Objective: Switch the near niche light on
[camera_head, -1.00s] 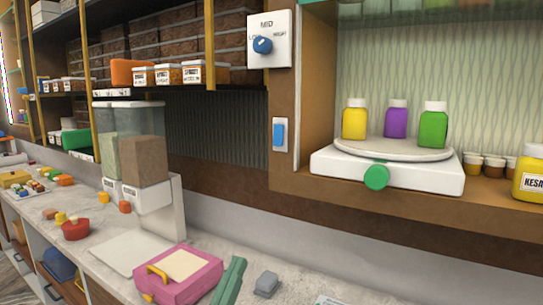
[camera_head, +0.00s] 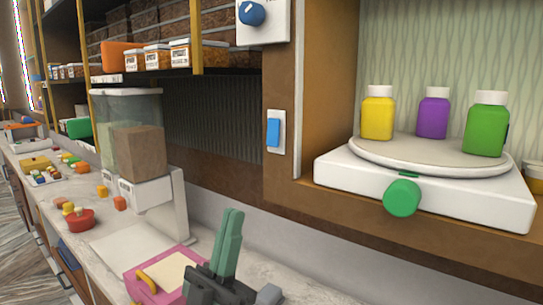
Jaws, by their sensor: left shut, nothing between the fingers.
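A blue rocker switch (camera_head: 273,133) sits on a white plate on the brown upright at the left edge of the lit niche (camera_head: 330,110). I cannot tell from its face whether it is on or off. My left gripper (camera_head: 232,213) rises from the bottom of the view, its green fingers shut together, empty and pointing up. It appears below and left of the switch, apart from it. My right gripper is not in view.
A blue dial (camera_head: 252,13) on a white plate is above the switch. In the niche a white turntable (camera_head: 430,188) with a green knob holds three bottles.

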